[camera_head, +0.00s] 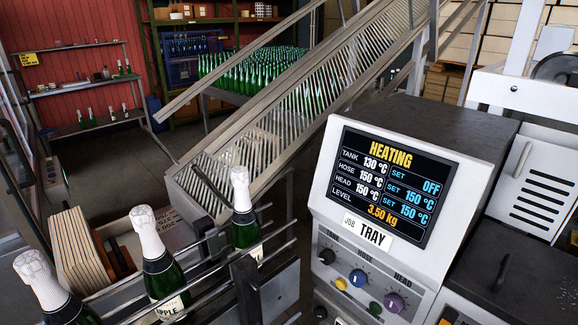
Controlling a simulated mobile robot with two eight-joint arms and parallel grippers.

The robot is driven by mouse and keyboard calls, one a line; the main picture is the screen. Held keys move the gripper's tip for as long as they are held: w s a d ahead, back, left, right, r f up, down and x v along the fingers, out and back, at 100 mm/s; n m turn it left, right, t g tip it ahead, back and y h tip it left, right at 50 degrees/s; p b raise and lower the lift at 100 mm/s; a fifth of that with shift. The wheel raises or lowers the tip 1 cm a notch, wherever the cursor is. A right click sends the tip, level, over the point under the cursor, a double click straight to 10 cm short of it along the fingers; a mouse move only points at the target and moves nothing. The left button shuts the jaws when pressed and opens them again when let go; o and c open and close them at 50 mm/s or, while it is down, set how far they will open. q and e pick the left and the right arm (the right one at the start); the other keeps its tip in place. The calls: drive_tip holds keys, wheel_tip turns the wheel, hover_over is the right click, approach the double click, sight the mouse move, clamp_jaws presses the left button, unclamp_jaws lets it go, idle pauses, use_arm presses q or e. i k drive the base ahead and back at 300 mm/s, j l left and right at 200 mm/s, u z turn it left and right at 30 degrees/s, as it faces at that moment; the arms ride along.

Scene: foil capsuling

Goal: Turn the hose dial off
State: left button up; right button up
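The heating unit (420,140) stands at the right with three dials on its lower front. The display (392,187) reads HEATING: tank 130 °C, set OFF; hose 150 °C, set 150 °C; head 150 °C, set 150 °C; level 3.50 kg. Neither of my grippers is in view.
Small yellow (341,284) and green (375,308) buttons sit just below the dials. Foil-topped bottles (165,270) stand by metal rails at lower left. A slatted conveyor (260,140) rises behind. The space before the dials looks clear.

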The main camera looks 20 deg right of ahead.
sight(358, 278)
drive_tip(key=z, duration=2)
